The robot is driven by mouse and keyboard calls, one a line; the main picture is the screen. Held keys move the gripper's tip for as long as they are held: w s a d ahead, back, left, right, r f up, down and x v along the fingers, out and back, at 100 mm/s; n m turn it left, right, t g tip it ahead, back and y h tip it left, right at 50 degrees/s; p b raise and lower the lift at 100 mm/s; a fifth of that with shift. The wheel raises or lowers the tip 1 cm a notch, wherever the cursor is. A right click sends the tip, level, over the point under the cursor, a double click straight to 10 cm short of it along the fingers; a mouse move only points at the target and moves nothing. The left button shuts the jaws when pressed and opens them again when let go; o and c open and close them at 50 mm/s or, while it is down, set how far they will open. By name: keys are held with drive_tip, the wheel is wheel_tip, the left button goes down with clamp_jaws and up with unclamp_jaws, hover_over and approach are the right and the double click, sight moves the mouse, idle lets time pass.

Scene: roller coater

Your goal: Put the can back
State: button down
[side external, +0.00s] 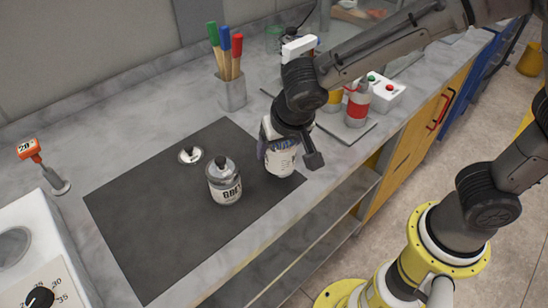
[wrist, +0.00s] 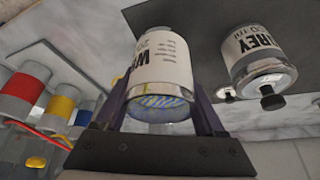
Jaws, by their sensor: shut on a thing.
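My gripper (side external: 283,146) is shut on a can with a white label (side external: 281,160), at the right side of the dark mat (side external: 135,225). In the wrist view this can (wrist: 160,65) sits between the two fingers of my gripper (wrist: 160,95), and its label starts with "W". Its near end shows blue and yellow streaks. I cannot tell whether the can touches the mat. A second can, labelled grey (side external: 225,183), stands upright on the mat to the left; it also shows in the wrist view (wrist: 260,58).
A small round knobbed item (side external: 190,155) lies on the mat. A grey plate (side external: 350,132) behind carries a red can (side external: 357,108) and a yellow one (side external: 334,102). A brush holder (side external: 232,92) stands behind the mat. The mat's left part is clear.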

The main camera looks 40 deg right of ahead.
sight(274, 160)
drive_tip(key=shift+w+f, duration=0.15)
drive_tip(key=shift+f, duration=0.05)
drive_tip(key=shift+w+a+f, duration=0.1)
drive_tip(key=shift+w+f, duration=0.05)
drive_tip(key=shift+f, duration=0.75)
drive_tip(key=shift+w+a+f, duration=0.1)
drive_tip(key=shift+f, duration=0.8)
drive_tip(key=shift+f, duration=0.15)
unclamp_jaws()
